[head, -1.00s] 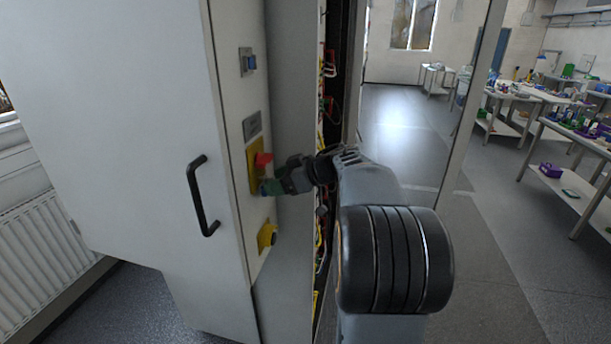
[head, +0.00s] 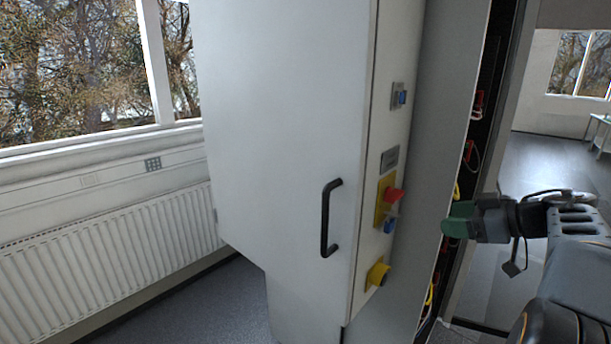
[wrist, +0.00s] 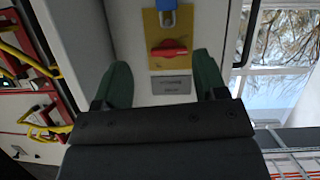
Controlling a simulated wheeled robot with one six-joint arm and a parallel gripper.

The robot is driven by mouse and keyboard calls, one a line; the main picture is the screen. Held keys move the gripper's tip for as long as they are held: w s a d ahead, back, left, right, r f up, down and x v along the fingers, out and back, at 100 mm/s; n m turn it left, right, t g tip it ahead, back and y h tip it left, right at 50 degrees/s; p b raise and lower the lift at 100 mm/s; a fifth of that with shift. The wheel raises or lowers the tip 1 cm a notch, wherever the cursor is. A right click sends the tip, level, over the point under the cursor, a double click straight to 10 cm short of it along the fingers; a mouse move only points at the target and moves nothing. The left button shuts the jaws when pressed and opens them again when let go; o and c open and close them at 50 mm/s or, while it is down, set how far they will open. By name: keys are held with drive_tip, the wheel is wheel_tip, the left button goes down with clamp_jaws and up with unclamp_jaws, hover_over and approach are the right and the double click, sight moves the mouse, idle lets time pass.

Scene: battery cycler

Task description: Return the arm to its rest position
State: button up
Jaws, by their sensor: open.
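My gripper (head: 458,219) has green fingertips and is at the right of the head view, in front of the open side of the cabinet (head: 290,110). It is open and empty, apart from the panel. In the wrist view my gripper (wrist: 164,82) shows its two green fingers spread. Beyond them are the red switch (wrist: 169,52) on its yellow plate and a blue padlock (wrist: 167,18). In the head view the red switch (head: 393,196) sits on the panel with the blue padlock (head: 389,226) just below it.
A black door handle (head: 328,218) sticks out from the cabinet. A yellow-based knob (head: 377,275) and a blue button (head: 402,97) are on the panel. A radiator (head: 110,245) stands under the window at left. Open floor (head: 550,175) lies at right.

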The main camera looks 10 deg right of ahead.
drive_tip(key=w+d+m+t+h, duration=0.4)
drive_tip(key=d+m+t+h, duration=0.25)
drive_tip(key=d+h, duration=0.65)
drive_tip(key=s+a+f+m+g+h+b, duration=0.1)
drive_tip(key=s+a+f+m+g, duration=0.2)
drive_tip(key=s+a+f+g, duration=0.35)
drive_tip(key=s+a+f+m+g, duration=0.3)
drive_tip(key=s+a+f+g, duration=0.1)
drive_tip(key=a+f, duration=0.4)
drive_tip(key=s+a+f+n+y, duration=0.1)
drive_tip(key=s+a+f+y, duration=0.1)
drive_tip(key=a, duration=0.7)
drive_tip(key=s+a+f+n+g+y+b, duration=0.1)
drive_tip(key=s+a+f+n+y, duration=0.1)
drive_tip(key=a, duration=0.7)
drive_tip(key=shift+s+a+f+y, duration=0.3)
drive_tip(key=shift+s+f+y, duration=0.4)
drive_tip(key=shift+s, duration=0.45)
drive_tip(key=shift+c, duration=0.3)
